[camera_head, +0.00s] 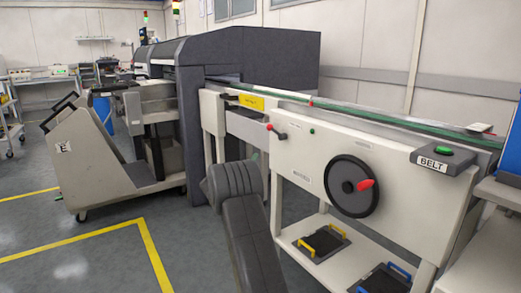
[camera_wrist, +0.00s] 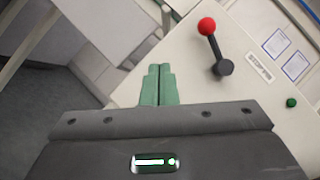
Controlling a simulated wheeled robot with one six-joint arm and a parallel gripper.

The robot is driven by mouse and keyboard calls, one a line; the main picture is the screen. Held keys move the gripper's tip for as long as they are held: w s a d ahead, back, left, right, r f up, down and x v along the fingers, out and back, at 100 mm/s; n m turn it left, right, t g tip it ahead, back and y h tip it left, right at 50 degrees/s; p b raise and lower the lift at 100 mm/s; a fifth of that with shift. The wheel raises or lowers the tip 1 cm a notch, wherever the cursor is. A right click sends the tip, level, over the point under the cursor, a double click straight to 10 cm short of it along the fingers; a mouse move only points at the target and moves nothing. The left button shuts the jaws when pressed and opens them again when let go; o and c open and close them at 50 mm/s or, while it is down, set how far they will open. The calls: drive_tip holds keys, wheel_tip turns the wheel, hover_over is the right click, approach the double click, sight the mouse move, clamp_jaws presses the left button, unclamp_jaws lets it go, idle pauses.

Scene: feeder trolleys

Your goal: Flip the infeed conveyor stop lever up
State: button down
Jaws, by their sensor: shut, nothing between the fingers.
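The stop lever (camera_head: 276,131) is a short dark arm with a red ball knob on the conveyor's pale side panel. In the head view its knob points left and slightly up from the pivot. In the wrist view the lever (camera_wrist: 214,46) is at upper right, with its dark pivot below the red knob. My gripper (camera_wrist: 158,70) has green fingers pressed together with nothing between them. In the wrist picture the fingertips are left of the lever and apart from it.
Right of the lever are a small green button (camera_head: 311,130) and a black handwheel (camera_head: 340,200) with a red handle. A BELT box (camera_head: 444,160) sits farther right. A grey trolley (camera_head: 95,165) stands left.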

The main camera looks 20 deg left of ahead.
drive_tip(key=shift+s+a+f, duration=0.4)
drive_tip(key=shift+s+f, duration=0.1)
drive_tip(key=shift+s, duration=0.1)
drive_tip(key=shift+s+a+f, duration=0.35)
drive_tip(key=shift+s+f, duration=0.1)
drive_tip(key=shift+s, duration=0.15)
